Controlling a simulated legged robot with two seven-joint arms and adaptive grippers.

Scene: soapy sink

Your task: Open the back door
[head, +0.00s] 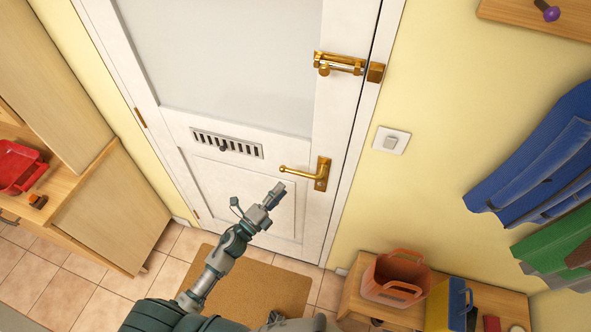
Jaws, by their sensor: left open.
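The white back door (285,222) with a pale glass pane looks closed in its frame. A brass lever handle (322,172) is on its right side, with the lever pointing left and roughly level. A brass bolt (340,64) sits higher up, beside its keeper (376,72) on the frame; I cannot tell whether the bar is inside the keeper. My left gripper (275,194) is open and empty, in front of the lower door panel, just below and left of the lever in the picture. It appears apart from the lever.
A doormat (255,290) lies on the tiled floor before the door. A low bench at the right holds an orange basket (395,276) and a blue and yellow box (447,306). A wooden cabinet (115,210) stands left. Blue clothing (540,160) hangs right.

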